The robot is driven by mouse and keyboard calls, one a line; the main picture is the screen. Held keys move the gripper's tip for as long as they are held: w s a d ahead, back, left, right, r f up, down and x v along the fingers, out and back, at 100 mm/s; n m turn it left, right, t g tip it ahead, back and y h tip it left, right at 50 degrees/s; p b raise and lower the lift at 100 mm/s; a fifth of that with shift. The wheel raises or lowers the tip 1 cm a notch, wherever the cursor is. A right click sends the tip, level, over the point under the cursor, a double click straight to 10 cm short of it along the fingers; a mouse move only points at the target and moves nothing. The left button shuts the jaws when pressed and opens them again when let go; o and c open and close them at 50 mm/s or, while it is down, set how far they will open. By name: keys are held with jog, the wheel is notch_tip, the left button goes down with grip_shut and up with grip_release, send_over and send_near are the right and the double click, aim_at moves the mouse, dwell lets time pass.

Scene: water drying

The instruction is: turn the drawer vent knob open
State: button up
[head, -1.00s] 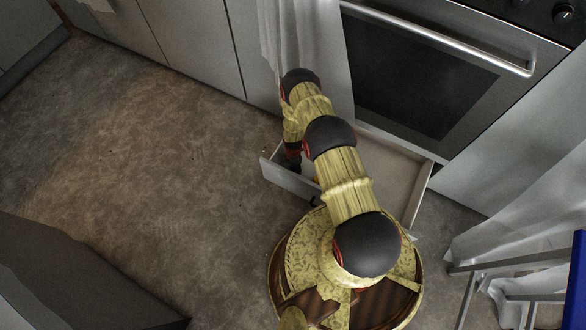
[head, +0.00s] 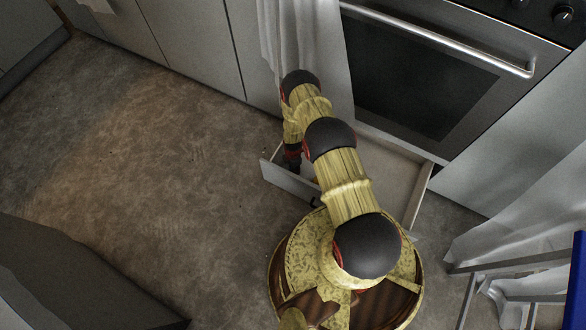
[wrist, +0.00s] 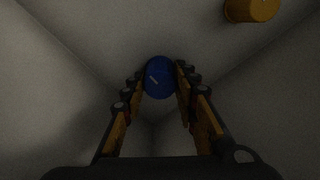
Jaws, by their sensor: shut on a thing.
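The drawer (head: 398,178) under the oven is pulled open, and my arm reaches over it. In the wrist view, a round blue knob (wrist: 160,84) with a short pale slanted mark on its face sits between my fingertips. My gripper (wrist: 161,72) is shut on this knob, with a finger on its left and right sides. In the head view my gripper (head: 292,164) points down inside the drawer's left end, and my arm hides the knob.
An orange cylinder (wrist: 252,9) stands at the upper right of the wrist view, apart from my fingers. The oven (head: 425,85) is behind the drawer. A white cloth (head: 300,45) hangs behind my arm. A metal rack (head: 510,275) is at the right. The floor (head: 150,150) at left is open.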

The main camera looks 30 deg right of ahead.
jog(key=shift+m, duration=0.3)
jog(key=shift+c, duration=0.4)
jog(key=m, duration=0.3)
jog(key=shift+m, duration=0.3)
jog(key=m, duration=0.4)
jog(key=shift+w+m, duration=0.15)
jog(key=shift+m, duration=0.15)
jog(key=m, duration=0.4)
jog(key=shift+d+m, duration=0.1)
jog(key=shift+m, duration=2.4)
jog(key=o, duration=1.1)
jog(key=shift+c, duration=0.2)
jog(key=shift+o, duration=0.5)
jog(key=shift+r, duration=0.1)
